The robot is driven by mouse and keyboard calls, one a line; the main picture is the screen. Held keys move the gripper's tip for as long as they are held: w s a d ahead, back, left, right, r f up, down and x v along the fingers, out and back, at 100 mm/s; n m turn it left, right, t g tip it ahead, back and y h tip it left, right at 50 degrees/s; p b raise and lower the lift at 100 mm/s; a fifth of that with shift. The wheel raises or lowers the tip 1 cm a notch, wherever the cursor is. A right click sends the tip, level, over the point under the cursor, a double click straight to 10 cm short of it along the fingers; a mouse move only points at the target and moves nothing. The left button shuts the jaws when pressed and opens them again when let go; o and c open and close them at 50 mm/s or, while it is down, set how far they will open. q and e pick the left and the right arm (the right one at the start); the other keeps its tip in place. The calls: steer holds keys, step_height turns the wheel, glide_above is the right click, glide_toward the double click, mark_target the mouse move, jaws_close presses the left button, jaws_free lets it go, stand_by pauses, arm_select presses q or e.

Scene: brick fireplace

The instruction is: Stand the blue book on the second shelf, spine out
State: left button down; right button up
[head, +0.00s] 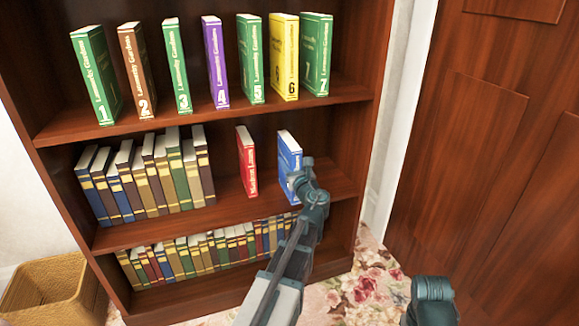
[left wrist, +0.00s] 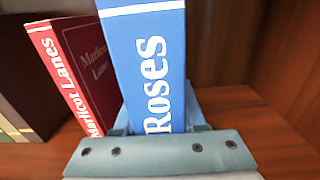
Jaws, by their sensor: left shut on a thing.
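The blue book (head: 289,153) stands upright on the second shelf (head: 225,193), to the right of a red book (head: 246,160) and apart from it. In the left wrist view the blue book (left wrist: 148,65) shows its spine, lettered "Roses", facing me. My left gripper (head: 303,180) is shut on the lower part of the blue book; in the left wrist view its jaws (left wrist: 158,125) are on both sides of the spine. The red book (left wrist: 75,75) leans at a slant in that view. The blue book's bottom edge is hidden by the gripper. My right gripper's fingers are not seen.
A row of old books (head: 150,178) fills the left of the second shelf. Numbered books (head: 180,65) stand on the shelf above, and more books (head: 205,250) below. The shelf is bare right of the blue book. A wicker basket (head: 50,290) stands at lower left; a wooden door (head: 490,130) is at right.

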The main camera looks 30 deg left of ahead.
arm_select(q)
steer(key=shift+f, duration=0.1)
steer(key=shift+c, duration=2.4)
jaws_free()
steer(key=shift+r, duration=0.2)
steer(key=v, duration=1.2)
steer(key=shift+f, duration=0.1)
